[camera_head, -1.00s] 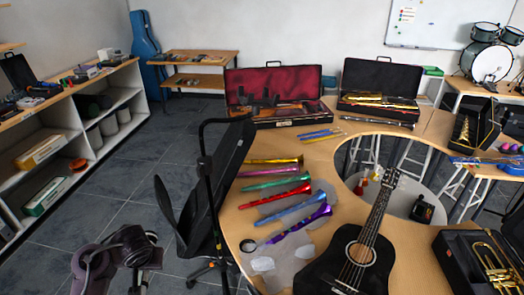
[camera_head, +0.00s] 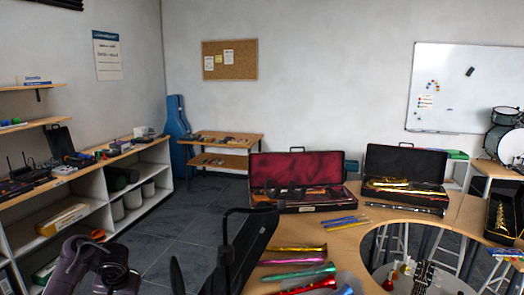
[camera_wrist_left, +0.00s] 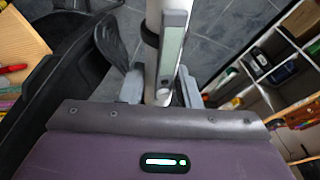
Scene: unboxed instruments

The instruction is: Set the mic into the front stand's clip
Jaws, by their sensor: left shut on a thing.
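My left gripper (camera_wrist_left: 160,92) is shut on a long pale grey thing (camera_wrist_left: 153,62), seemingly the mic, with a dark band and a grey piece with a greenish face beside it. Its far end is cut off by the top edge. In the head view my left arm is at the lower left; its fingertips and the held thing cannot be made out. My right gripper is not in view.
A curved wooden table (camera_head: 345,245) carries coloured horns, a red-lined case (camera_head: 298,172) and another open case (camera_head: 405,165). Shelves (camera_head: 95,212) line the left wall. Floor (camera_head: 180,225) between shelves and table is open.

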